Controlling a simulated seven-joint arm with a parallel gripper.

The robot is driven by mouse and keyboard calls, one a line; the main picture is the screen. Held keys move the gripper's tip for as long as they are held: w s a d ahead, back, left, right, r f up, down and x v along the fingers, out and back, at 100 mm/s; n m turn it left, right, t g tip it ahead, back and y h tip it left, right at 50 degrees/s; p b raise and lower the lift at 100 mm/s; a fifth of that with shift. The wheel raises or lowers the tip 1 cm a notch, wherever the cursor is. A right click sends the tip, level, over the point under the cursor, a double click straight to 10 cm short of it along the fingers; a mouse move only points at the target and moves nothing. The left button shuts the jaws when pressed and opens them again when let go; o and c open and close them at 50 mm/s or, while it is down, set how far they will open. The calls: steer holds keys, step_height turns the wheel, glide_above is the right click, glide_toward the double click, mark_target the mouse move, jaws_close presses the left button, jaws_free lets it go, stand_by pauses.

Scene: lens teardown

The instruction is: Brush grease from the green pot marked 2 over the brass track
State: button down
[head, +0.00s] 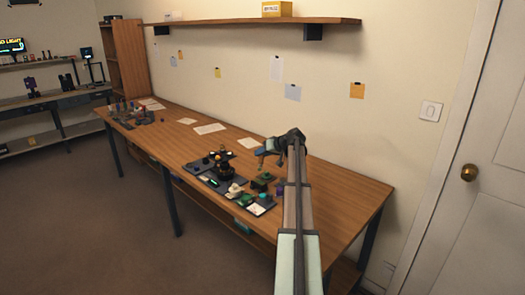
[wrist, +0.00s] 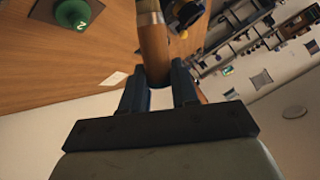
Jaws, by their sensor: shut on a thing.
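My gripper (wrist: 158,85) is shut on the wooden handle of a brush (wrist: 153,45). In the head view my gripper (head: 266,152) is above the bench, right of the dark trays.
The wooden bench (head: 330,190) carries dark trays with several small parts (head: 225,178), close to my gripper. Papers (head: 209,128) lie along the wall side. More small items stand at the bench's far end. A shelf (head: 250,21) hangs above. The bench's right end is clear.

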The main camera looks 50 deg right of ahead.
mark_target(262, 163)
steer(key=shift+f, duration=1.95)
steer(key=shift+w+f, duration=0.6)
steer(key=shift+f, duration=0.25)
steer(key=shift+s, duration=0.55)
steer(key=shift+s+r, duration=0.1)
steer(key=shift+r, duration=3.9)
